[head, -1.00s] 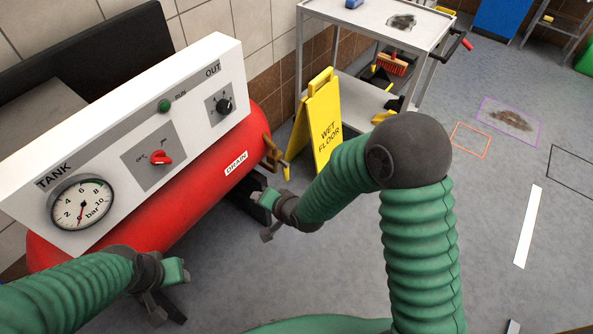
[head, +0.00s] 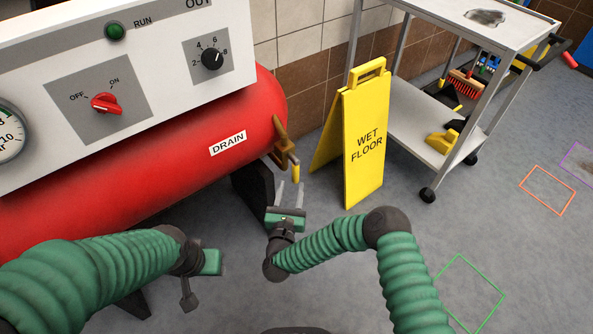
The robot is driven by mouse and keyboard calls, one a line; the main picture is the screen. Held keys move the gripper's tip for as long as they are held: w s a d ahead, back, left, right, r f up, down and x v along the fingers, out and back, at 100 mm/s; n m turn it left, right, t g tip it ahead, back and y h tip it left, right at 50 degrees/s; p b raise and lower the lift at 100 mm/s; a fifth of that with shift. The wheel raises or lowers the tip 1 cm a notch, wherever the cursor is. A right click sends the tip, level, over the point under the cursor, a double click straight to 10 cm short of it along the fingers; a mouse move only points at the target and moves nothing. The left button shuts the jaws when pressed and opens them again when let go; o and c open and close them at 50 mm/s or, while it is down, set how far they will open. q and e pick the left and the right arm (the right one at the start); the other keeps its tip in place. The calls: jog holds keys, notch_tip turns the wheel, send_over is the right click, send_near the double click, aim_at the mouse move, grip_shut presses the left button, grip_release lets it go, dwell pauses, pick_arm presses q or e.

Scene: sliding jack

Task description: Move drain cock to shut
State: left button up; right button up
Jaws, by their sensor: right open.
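The drain cock (head: 283,143) is a brass fitting on the right end of the red tank (head: 150,170), beside the DRAIN label (head: 227,144). Its short yellow lever (head: 295,172) hangs downward. My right gripper (head: 290,186) is open and empty, its two pale fingers pointing up at the lever from just below in the picture. I cannot tell whether a finger touches the lever. My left gripper (head: 209,263) is low in front of the tank, away from the cock; its jaw opening does not show clearly.
A yellow wet floor sign (head: 366,140) stands close to the right of the cock. A grey trolley (head: 425,118) is behind it. The panel above the tank carries a red switch (head: 105,103) and a black knob (head: 212,59).

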aim_at(296, 167)
jog(key=w+b, duration=0.1)
jog(key=w, duration=0.2)
jog(key=w+d+b, duration=0.1)
jog(key=w, duration=0.2)
jog(key=w+d+b, duration=0.1)
jog(key=w, duration=0.1)
jog(key=shift+w+f, duration=0.15)
jog(key=shift+w, duration=0.55)
jog(key=shift+c, duration=1.3)
grip_shut()
